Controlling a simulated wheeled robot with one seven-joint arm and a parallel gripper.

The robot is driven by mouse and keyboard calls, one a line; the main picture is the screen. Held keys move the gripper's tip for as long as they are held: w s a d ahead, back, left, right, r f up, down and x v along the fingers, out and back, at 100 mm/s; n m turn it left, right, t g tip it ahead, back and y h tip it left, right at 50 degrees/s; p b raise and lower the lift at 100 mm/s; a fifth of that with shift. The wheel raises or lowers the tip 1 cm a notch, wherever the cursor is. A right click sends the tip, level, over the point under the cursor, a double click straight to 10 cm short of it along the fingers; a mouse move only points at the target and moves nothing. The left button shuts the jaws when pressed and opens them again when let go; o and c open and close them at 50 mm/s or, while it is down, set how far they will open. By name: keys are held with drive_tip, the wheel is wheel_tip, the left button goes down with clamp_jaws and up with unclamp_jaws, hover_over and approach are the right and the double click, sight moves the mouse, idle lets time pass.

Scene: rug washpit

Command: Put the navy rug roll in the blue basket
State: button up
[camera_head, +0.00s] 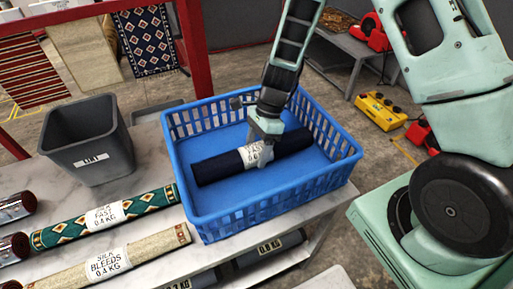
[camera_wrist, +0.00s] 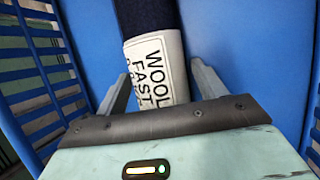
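The navy rug roll (camera_head: 213,167) has a white label around its middle, which reads "WOOL FAST" in the wrist view (camera_wrist: 147,18). It lies lengthwise inside the blue basket (camera_head: 196,224), at or very near the floor. The basket stands on a grey bench; its floor and slatted walls also show in the wrist view (camera_wrist: 245,45). My gripper (camera_head: 258,160) reaches down into the basket at the label. Its fingers (camera_wrist: 160,85) lie along both sides of the labelled part, close against it, so it looks shut on the roll. The fingertips are partly hidden.
On the bench (camera_head: 150,150) left of the basket are a grey bin (camera_head: 90,140), a green patterned roll (camera_head: 150,202), a beige roll (camera_head: 150,246) and dark red rolls at the edge. More rolls lie on a lower shelf. A red frame with hanging rugs stands behind.

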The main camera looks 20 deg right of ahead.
drive_tip(key=v, duration=1.2)
drive_tip(key=s+a+r+n+h, duration=0.1)
drive_tip(key=s+a+r+n, duration=0.2)
drive_tip(key=s+n, duration=0.4)
drive_tip(key=s+a+r+n+t+h, duration=0.1)
drive_tip(key=s+a+r+n, duration=0.2)
drive_tip(key=s+n, duration=0.5)
drive_tip(key=s+a+r+n+t+h, duration=0.1)
drive_tip(key=s+a+r+n+h, duration=0.1)
drive_tip(key=s+a+r+n, duration=0.2)
drive_tip(key=s+a+n, duration=0.1)
drive_tip(key=s+n, duration=0.2)
drive_tip(key=n, duration=0.4)
drive_tip(key=shift+s+p, duration=0.2)
drive_tip(key=shift+p, duration=0.15)
